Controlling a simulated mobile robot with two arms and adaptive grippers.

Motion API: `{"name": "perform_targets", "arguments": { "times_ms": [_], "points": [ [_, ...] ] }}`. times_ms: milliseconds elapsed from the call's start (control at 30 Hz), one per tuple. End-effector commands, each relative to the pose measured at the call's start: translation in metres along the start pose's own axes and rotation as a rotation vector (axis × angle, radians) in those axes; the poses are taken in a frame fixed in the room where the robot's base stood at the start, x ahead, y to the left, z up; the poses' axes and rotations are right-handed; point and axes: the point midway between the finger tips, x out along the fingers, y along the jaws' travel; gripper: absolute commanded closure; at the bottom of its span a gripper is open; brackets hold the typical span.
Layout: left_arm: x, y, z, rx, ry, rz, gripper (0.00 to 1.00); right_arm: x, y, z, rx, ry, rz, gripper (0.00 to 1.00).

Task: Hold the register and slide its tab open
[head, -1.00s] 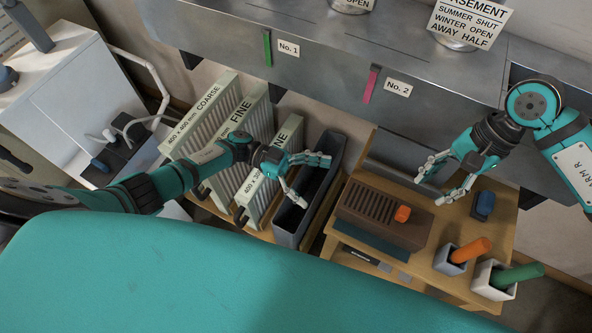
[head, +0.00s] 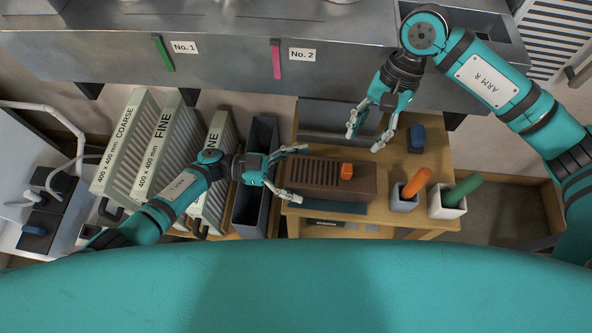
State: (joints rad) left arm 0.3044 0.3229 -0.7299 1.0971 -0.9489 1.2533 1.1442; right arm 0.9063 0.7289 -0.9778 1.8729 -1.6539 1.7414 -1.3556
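The register (head: 312,172) is a brown slatted block on the wooden bench. Its orange tab (head: 347,171) stands up from the top, right of the slats. My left gripper (head: 301,173) is open at the register's left end, one finger near the far edge and one near the front edge. I cannot tell whether they touch it. My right gripper (head: 363,143) is open and empty, fingers pointing down, just beyond the far edge near the tab and apart from the tab.
The wooden bench (head: 436,158) also bears a blue block (head: 416,138), a cup with an orange handle (head: 404,198) and a cup with a green handle (head: 448,206). A dark bin (head: 262,135) and upright filters (head: 165,150) stand left. A metal duct (head: 225,60) runs behind.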

Motion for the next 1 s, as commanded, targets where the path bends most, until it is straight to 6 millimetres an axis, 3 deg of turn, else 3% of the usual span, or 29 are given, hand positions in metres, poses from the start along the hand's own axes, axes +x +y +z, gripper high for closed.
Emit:
{"name": "perform_targets", "arguments": {
  "times_ms": [33,500,733,767,1000],
  "points": [
    [-0.0001,0.0,0.0,0.0,0.0,0.0,0.07,0.0,0.0,0.0,0.0,0.0,0.0,0.62],
    [-0.0003,0.0002,0.0,0.0,0.0,0.001,0.65,0.0,0.0,0.0,0.0,0.0,0.0,0.62],
    [-0.0004,0.0,0.0,0.0,0.0,0.0,0.66,0.0,0.0,0.0,0.0,0.0,0.0,0.62],
    [-0.0004,-0.0001,0.0,0.0,0.0,0.0,0.16,0.0,0.0,0.0,0.0,0.0,0.0,0.62],
    [-0.0004,-0.0002,-0.0001,0.0,0.0,0.0,0.48,0.0,0.0,0.0,0.0,0.0,0.0,0.62]
  ]
}}
